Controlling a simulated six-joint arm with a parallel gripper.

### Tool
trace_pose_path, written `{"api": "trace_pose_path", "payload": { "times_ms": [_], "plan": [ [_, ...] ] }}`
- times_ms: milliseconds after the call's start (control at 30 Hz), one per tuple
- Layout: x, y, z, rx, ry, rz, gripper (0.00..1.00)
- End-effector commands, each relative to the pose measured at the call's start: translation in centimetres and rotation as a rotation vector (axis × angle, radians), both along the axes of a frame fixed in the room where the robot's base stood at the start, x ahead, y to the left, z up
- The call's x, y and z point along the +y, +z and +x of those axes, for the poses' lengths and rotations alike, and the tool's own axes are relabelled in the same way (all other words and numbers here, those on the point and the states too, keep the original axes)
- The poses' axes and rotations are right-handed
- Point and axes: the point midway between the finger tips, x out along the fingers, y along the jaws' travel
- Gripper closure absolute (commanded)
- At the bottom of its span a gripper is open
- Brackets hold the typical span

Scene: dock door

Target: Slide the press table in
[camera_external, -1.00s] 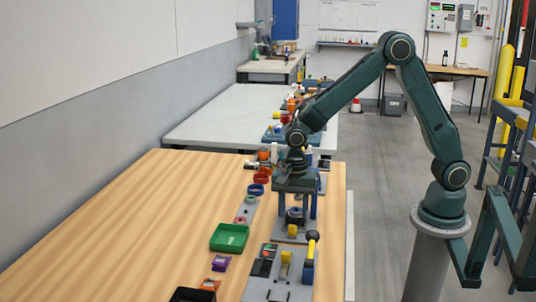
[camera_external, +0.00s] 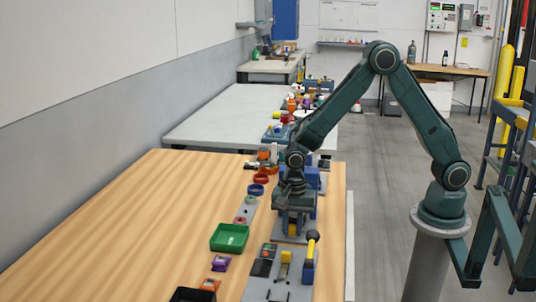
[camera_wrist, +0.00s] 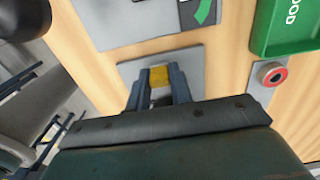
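The press (camera_external: 315,180), with blue uprights, stands near the right edge of the wooden bench, mostly hidden behind my gripper (camera_external: 294,232) in the external view. My gripper points down over the grey plate at the press's front. In the wrist view my gripper's two fingers (camera_wrist: 160,82) stand on either side of a yellow block (camera_wrist: 160,76) above the grey plate (camera_wrist: 128,70). The block fills most of the gap between the fingertips. I cannot tell whether they press on it.
A green tray (camera_external: 229,238) marked GOOD lies left of the press. A panel with a yellow-black lever (camera_external: 311,240) stands nearer the camera. Several small coloured parts line the bench; its left side (camera_external: 150,210) is clear.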

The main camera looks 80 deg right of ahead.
Motion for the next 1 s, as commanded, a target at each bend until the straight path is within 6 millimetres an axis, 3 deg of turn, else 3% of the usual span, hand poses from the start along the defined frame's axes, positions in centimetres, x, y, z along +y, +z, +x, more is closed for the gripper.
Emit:
{"api": "trace_pose_path", "payload": {
  "times_ms": [267,633,1000],
  "plan": [
    [-0.2,0.0,0.0,0.001,-0.001,0.0,1.0],
    [-4.2,0.1,0.1,-0.002,-0.003,0.001,1.0],
    [-4.9,0.1,0.0,-0.002,-0.006,-0.005,1.0]
  ]
}}
